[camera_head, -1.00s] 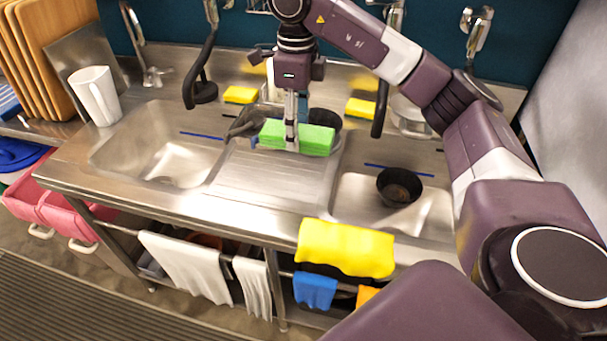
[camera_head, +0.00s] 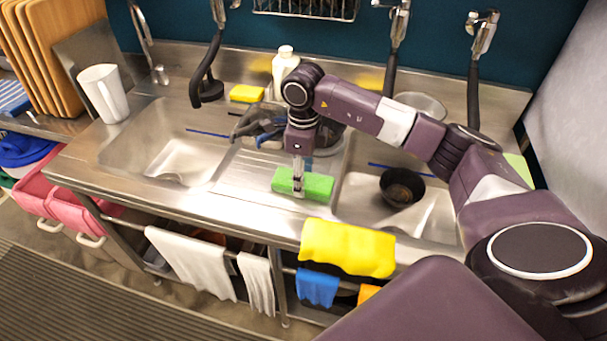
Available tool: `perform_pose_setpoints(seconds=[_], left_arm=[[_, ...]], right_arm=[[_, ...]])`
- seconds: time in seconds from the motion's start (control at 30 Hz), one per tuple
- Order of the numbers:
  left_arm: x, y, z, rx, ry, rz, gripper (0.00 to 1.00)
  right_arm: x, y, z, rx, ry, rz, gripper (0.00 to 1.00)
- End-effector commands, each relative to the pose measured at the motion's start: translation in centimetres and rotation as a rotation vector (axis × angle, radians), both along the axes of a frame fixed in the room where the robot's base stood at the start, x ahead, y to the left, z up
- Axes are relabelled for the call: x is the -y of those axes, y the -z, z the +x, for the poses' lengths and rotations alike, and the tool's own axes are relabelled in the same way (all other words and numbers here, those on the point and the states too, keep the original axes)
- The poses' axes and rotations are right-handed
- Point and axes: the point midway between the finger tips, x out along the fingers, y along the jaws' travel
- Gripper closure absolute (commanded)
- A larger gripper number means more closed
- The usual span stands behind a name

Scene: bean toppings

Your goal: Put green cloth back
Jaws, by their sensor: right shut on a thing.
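The green cloth (camera_head: 318,187), a block-like bright green piece, is over the drainboard between the two sink basins. My right gripper (camera_head: 298,191) points down from above and is shut on the green cloth near its middle. I cannot tell whether the cloth touches the drainboard or hangs just above it. My left gripper is not in view.
A yellow cloth (camera_head: 347,248), a blue cloth (camera_head: 317,288) and white cloths (camera_head: 190,262) hang along the counter's front. A black bowl (camera_head: 402,187) sits in the right basin. Dark gloves (camera_head: 258,124) and a white bottle (camera_head: 284,70) stand behind the drainboard.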

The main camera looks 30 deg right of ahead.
Motion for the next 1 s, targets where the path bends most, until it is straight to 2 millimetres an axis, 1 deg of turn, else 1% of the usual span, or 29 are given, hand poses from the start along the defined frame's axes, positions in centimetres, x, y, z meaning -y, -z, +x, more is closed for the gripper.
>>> perform_pose_setpoints(seconds=[0.2,0.33,0.37,0.5,0.73,0.83,0.87,0.93,1.0], left_arm=[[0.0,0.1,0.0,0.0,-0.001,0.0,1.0],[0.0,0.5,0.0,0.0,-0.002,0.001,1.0],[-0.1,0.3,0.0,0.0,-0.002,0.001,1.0],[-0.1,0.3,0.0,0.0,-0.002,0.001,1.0],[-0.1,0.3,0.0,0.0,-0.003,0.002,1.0],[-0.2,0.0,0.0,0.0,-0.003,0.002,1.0],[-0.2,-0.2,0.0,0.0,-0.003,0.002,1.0],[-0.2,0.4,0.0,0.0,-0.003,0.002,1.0],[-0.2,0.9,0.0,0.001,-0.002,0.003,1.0]], right_arm=[[0.0,0.0,0.0,0.001,0.0,0.001,0.69],[0.0,0.5,0.0,0.0,0.0,0.0,0.69],[0.0,0.3,0.0,0.001,0.0,0.0,0.47],[0.0,0.3,0.0,0.0,0.001,0.0,0.33],[0.0,0.3,0.0,0.0,0.001,0.0,0.33],[0.0,-0.1,0.0,0.001,0.001,0.001,0.33],[0.0,-0.3,0.0,0.001,0.001,0.001,0.33],[0.0,-0.8,0.2,0.006,0.001,0.001,0.33],[0.0,-2.0,0.2,0.007,0.002,0.001,0.33]])
